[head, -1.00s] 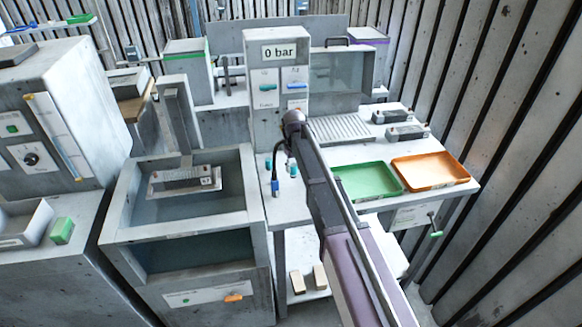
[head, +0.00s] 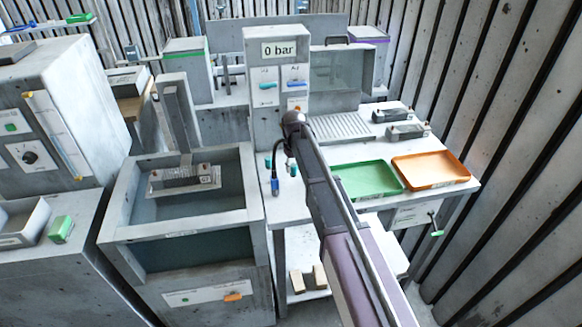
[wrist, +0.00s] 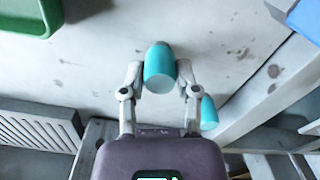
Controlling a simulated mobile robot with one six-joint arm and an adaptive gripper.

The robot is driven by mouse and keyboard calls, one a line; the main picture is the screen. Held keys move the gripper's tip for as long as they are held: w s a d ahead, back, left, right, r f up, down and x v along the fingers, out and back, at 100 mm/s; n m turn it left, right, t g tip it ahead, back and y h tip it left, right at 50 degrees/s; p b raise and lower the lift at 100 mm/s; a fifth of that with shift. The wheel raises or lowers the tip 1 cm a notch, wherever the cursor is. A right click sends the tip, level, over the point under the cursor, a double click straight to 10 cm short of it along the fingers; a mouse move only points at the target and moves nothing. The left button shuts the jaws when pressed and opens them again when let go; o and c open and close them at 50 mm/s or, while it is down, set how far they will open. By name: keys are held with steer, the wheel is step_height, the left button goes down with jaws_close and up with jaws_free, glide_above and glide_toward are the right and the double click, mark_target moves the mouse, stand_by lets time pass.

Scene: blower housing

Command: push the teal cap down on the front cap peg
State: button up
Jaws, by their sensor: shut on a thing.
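In the wrist view a teal cap (wrist: 159,70) stands between the fingers of my gripper (wrist: 160,80), which is shut on it. The same cap shows in the head view as a small teal spot (head: 293,170) beside my arm. I cannot tell how far down it sits, as the peg under it is hidden. A second teal cap (wrist: 208,113) is just outside the right finger; it also shows in the head view (head: 268,163). My arm hides most of my gripper in the head view.
A green tray (head: 338,182) and an orange tray (head: 462,180) lie on the bench to the right. A blue-ended piece with a black hose (head: 275,186) is near the caps at the bench's left edge. A basin (head: 122,215) stands left of the bench.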

steer(key=o, duration=1)
steer(key=shift+r, duration=0.1)
